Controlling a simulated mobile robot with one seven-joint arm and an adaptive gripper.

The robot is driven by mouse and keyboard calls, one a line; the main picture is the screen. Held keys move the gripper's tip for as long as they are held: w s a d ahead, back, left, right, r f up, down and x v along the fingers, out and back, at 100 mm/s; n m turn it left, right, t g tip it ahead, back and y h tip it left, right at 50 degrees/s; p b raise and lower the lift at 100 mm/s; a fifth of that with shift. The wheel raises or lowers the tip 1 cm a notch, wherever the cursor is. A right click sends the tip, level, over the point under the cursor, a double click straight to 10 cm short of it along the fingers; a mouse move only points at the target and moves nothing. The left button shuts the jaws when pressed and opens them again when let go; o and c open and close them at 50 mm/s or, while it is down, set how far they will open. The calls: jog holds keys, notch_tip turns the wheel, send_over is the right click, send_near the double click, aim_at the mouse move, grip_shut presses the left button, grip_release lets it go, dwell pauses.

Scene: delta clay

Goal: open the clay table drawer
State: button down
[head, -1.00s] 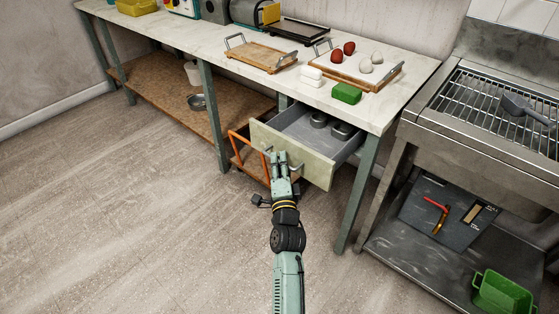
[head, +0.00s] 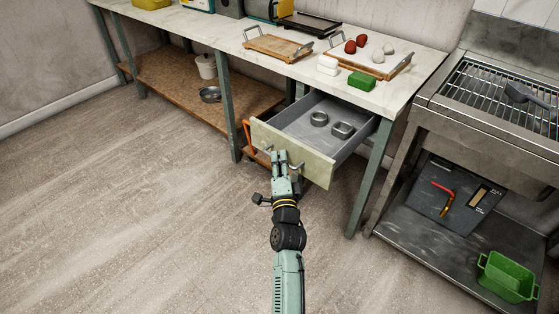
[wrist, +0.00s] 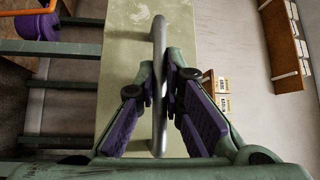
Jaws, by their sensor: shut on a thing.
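The drawer (head: 318,167) under the white-topped table stands well open, with its pale green front facing me and its grey inside showing. Two small metal containers lie in it, a round one (head: 318,118) and a squarish one (head: 343,130). My gripper (head: 280,157) is at the drawer front in the head view. In the wrist view my gripper (wrist: 163,85) is shut on the metal bar handle (wrist: 159,40), one finger on each side of it. The drawer front (wrist: 125,60) fills the space behind the handle.
The table top (head: 225,40) holds trays, eggs, a green block and white blocks. A table leg (head: 369,180) stands right of the drawer. A steel grill stand (head: 480,150) is further right. The floor (head: 130,220) at left and front is clear.

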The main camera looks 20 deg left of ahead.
jog(key=c, duration=1.7)
grip_release()
